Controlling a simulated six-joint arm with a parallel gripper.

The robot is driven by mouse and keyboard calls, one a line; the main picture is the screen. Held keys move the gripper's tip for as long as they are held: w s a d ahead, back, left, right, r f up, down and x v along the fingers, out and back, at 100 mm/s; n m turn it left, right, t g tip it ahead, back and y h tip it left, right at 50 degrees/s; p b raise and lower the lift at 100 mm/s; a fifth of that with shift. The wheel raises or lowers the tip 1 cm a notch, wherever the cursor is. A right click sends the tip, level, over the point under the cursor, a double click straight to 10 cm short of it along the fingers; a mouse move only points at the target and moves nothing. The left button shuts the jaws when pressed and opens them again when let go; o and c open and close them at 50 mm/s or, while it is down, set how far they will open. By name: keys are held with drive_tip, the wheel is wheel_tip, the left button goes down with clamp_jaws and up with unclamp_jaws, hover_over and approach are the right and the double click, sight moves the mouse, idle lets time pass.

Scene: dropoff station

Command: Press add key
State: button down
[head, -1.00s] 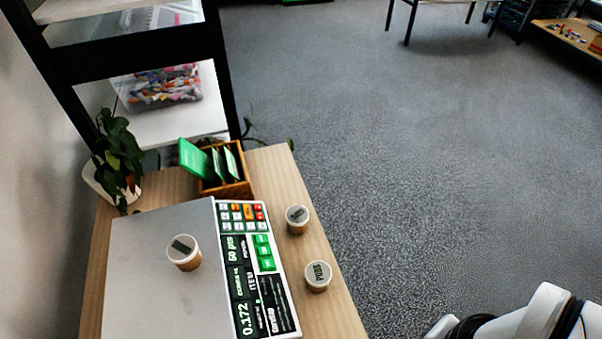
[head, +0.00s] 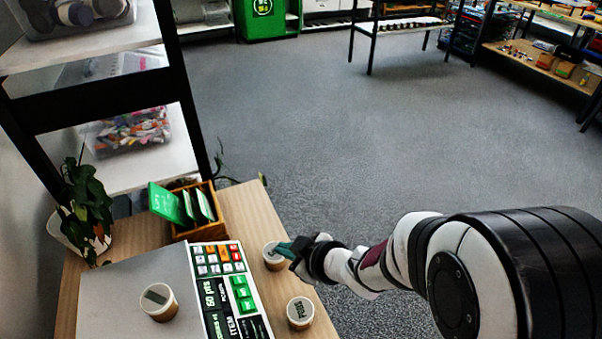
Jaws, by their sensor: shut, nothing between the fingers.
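The scale's key panel (head: 229,295) lies along the right side of its silver plate (head: 120,290) on the wooden table. It has a block of small white, orange and red keys (head: 218,259) at the far end and several green keys (head: 241,292) nearer. Which one is the add key cannot be read.
A third tub (head: 300,312) stands near the table's right edge. A wooden box with green cards (head: 206,210) stands behind the panel. A potted plant (head: 85,207) is at the left, by a dark-framed shelf (head: 95,88). Open floor lies to the right.

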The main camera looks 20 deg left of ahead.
sight(243, 293)
drive_tip(key=s+a, duration=0.1)
drive_tip(key=s+a+n+g+y, duration=0.1)
drive_tip(key=s+a+n, duration=0.1)
drive_tip(key=shift+a+f+g, duration=0.1)
drive_tip(key=shift+f+g, duration=0.25)
drive_tip(key=shift+g, duration=0.05)
drive_tip(key=shift+s+a+f, duration=0.4)
drive_tip(key=shift+s+f, duration=0.05)
drive_tip(key=shift+f, duration=0.9)
drive_tip(key=shift+s+a+f, duration=0.4)
drive_tip(key=shift+a+f, duration=0.05)
drive_tip(key=shift+f, duration=0.9)
drive_tip(key=shift+s+a+f, duration=0.4)
drive_tip(key=shift+s+f, duration=0.05)
drive_tip(key=shift+f, duration=0.9)
drive_tip(key=shift+s+a+f, duration=0.1)
drive_tip(key=shift+f, duration=0.25)
drive_tip(key=shift+s+a+f, duration=0.1)
drive_tip(key=shift+f, duration=0.25)
drive_tip(key=shift+r, duration=0.1)
drive_tip(key=shift+w+d+r, duration=0.2)
drive_tip(key=shift+r, duration=0.4)
